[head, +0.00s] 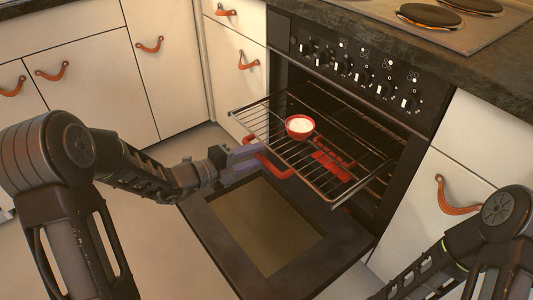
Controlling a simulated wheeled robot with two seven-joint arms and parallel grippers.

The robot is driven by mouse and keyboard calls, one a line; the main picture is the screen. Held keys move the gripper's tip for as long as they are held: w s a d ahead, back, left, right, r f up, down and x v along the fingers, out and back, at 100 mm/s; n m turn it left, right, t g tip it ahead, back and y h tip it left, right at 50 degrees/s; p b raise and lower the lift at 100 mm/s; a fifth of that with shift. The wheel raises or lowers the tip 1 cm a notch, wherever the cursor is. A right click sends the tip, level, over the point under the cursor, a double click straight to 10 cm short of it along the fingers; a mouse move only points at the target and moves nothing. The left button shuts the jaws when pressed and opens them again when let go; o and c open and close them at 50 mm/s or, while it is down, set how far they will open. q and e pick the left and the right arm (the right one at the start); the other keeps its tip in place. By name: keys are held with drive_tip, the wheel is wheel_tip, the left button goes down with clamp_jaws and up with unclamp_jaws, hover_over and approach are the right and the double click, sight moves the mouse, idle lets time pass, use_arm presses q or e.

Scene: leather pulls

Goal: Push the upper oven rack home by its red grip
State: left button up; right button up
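The oven's upper wire rack (254,122) is slid well out over the lowered oven door. A curved red grip (268,165) runs along its front edge. A red bowl (300,126) with white contents stands upright on the rack. My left gripper (252,157) is in front of the red grip, its fingers apart and pointing at it. The fingertips are close to the grip; I cannot tell whether they touch it. My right arm shows at the lower right, and its gripper is out of view.
The oven door (335,262) lies open below the rack. A red slotted piece (332,160) shows through the wires; its level is unclear. Cream cabinets with leather pulls (457,196) flank the oven. A hob (450,20) is above. Open floor lies left of the door.

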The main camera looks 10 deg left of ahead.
use_arm(q)
drive_tip(key=shift+b+x, duration=0.65)
drive_tip(key=shift+x, duration=1.7)
drive_tip(key=shift+c, duration=0.4)
